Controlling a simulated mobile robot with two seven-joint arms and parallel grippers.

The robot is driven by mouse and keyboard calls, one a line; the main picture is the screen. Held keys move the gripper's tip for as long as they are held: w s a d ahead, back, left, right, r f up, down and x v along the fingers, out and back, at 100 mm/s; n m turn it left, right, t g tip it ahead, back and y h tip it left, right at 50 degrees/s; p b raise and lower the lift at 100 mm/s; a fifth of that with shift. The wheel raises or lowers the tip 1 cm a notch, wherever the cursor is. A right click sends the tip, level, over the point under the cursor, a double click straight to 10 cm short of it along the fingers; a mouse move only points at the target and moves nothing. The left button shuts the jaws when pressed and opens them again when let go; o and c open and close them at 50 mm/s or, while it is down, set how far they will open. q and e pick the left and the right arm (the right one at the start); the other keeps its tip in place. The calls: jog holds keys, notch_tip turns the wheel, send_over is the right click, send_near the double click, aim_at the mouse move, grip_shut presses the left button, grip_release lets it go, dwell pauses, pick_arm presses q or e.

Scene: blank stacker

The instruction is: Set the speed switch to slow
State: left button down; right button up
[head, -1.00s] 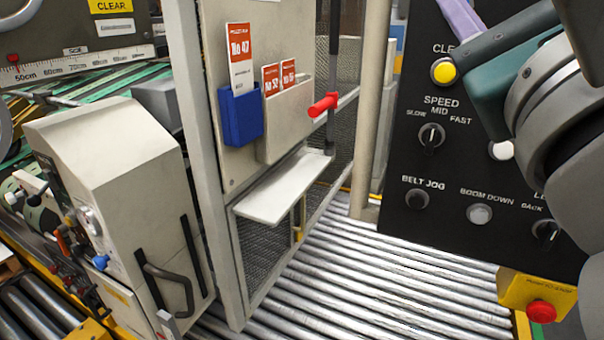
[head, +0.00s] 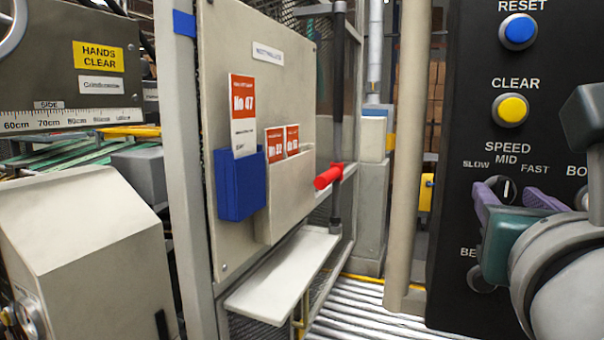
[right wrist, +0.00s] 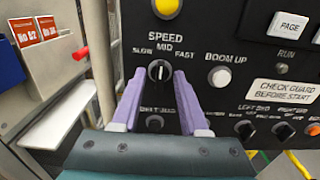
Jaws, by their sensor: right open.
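The speed switch (head: 507,186) is a black rotary knob on the dark control panel, under the labels SLOW, MID and FAST. It also shows in the right wrist view (right wrist: 159,71), where its white mark points up towards MID. My right gripper (head: 511,194) has purple fingers, open, one on each side of the knob in the picture. In the right wrist view the open fingers (right wrist: 159,80) frame the knob from below, with nothing held. I cannot tell whether they touch it. My left gripper is out of view.
The yellow CLEAR button (head: 512,109) and blue RESET button (head: 519,31) are above the switch. A white BOOM UP button (right wrist: 220,77) sits to its right. A pale post (head: 407,160) stands left of the panel. A red handle (head: 328,176) is further left.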

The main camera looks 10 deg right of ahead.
jog(key=shift+w+d, duration=0.2)
jog(key=shift+w, duration=0.15)
jog(key=shift+s+f, duration=0.1)
jog(key=shift+c, duration=0.3)
grip_shut()
